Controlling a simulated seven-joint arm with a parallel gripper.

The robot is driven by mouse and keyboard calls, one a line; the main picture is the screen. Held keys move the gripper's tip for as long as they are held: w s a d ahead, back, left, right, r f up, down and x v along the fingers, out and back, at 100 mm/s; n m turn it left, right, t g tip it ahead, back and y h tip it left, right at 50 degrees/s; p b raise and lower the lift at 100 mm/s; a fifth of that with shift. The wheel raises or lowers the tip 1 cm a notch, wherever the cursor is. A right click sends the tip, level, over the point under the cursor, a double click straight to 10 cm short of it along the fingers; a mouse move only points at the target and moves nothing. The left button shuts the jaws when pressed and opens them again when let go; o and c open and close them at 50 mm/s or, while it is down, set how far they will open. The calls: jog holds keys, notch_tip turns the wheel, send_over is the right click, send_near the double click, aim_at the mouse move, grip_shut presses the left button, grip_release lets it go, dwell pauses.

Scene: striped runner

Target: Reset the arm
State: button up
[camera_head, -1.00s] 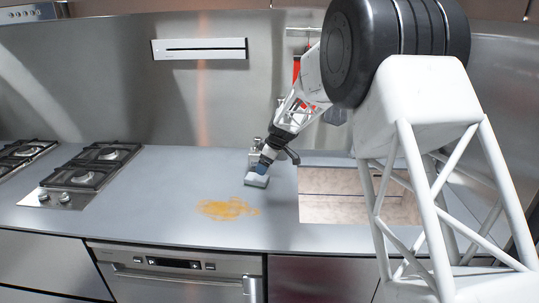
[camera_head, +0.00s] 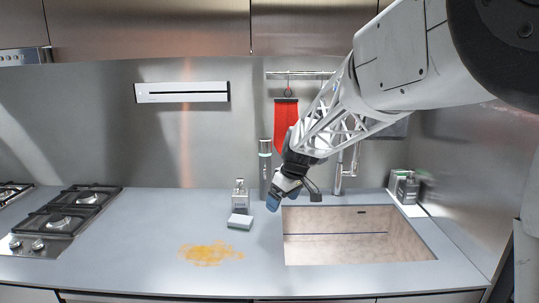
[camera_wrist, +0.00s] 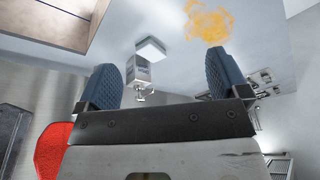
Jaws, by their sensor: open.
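My gripper (camera_head: 279,194) is raised above the counter, near the left edge of the sink. In the wrist view, its two blue ridged fingers (camera_wrist: 161,78) stand wide apart with nothing held between them. A pale sponge-like block (camera_head: 240,221) lies on the counter left of my gripper and apart from it. It also shows in the wrist view (camera_wrist: 150,49), beyond the fingers. An orange-yellow stain (camera_head: 210,253) is spread on the counter in front of the block.
A soap bottle (camera_head: 239,194) stands behind the block. A dark cylinder (camera_head: 265,170) stands near the back wall. The sink (camera_head: 425,255) is at right, with a faucet (camera_head: 338,172) behind it. A red cloth (camera_head: 285,122) hangs from a rail. A stove (camera_head: 62,220) is at left.

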jog(key=s+d+r+m+h, duration=0.15)
jog(key=s+d, duration=0.25)
jog(key=s, duration=0.5)
jog(key=s+d+r+m, duration=0.3)
jog(key=s+d, duration=0.1)
jog(key=s, duration=0.6)
jog(key=s+d+f+m, duration=0.2)
jog(key=s+d, duration=0.1)
jog(key=s, duration=0.7)
jog(key=s+d+f+m+h, duration=0.1)
jog(key=s+d+m, duration=0.2)
jog(key=s, duration=0.8)
jog(key=shift+s+d+f+m+t, duration=0.25)
jog(key=shift+f+m+t, duration=0.1)
jog(key=shift+f+t, duration=0.05)
